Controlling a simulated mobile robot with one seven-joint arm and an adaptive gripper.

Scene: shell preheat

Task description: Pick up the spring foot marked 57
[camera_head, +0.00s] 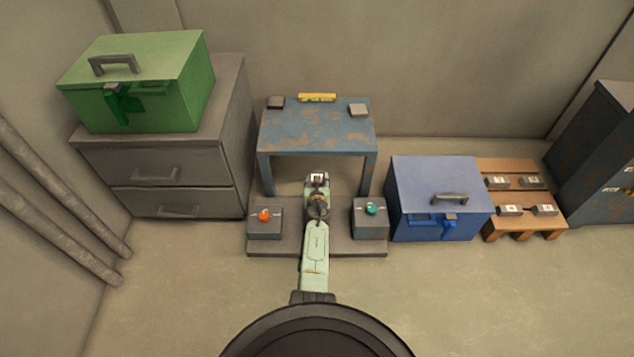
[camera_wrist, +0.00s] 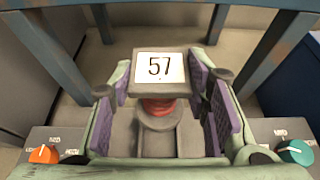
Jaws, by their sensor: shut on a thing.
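The spring foot marked 57 (camera_wrist: 160,86) is in the middle of the wrist view. It has a grey square top with a white label reading 57, and a red part shows beneath. My gripper (camera_wrist: 166,100) is around it, with a purple-padded finger on each side, shut on it. In the head view the foot's pale label (camera_head: 317,178) shows at the far end of my arm, between two knob boxes and in front of the blue table. I cannot tell whether its underside touches the grey platform.
The grey platform (camera_head: 318,246) carries an orange-knob box (camera_head: 264,225) at left and a teal-knob box (camera_head: 370,222) at right, close to my gripper. The worn blue table (camera_head: 318,130) stands behind. A blue case (camera_head: 437,185) and a wooden pallet (camera_head: 522,197) with several labelled blocks are at right.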

